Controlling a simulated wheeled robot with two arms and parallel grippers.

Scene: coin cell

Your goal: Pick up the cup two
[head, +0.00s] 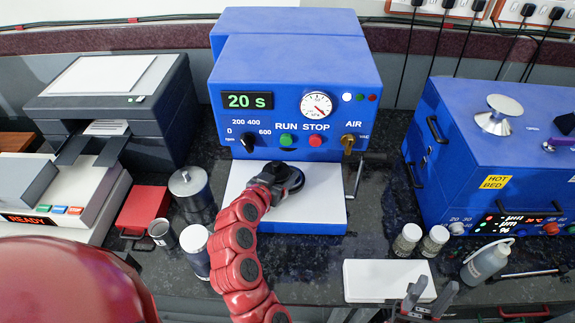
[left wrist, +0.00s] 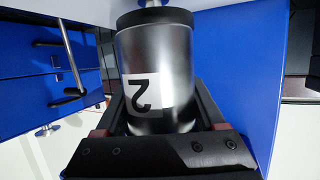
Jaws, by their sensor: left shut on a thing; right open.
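Cup two (left wrist: 178,60) is a shiny metal cylinder with a dark band and a white label bearing a black "2", seen in the left wrist view. It sits between the two dark fingers of my left gripper, which is shut on it. In the head view my left gripper (head: 284,178) is over the white plate of the blue machine, and the arm hides the cup there. I cannot tell whether the cup touches the plate. My right gripper (head: 424,298) is open and empty at the lower right, in front of a white block.
The blue machine (head: 300,75) stands behind the white plate (head: 325,210). Metal containers (head: 190,188) and a red box (head: 142,208) are to the left. Two small jars (head: 408,240), a white block (head: 385,281), a bottle (head: 486,262) and a hot bed (head: 490,150) are to the right.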

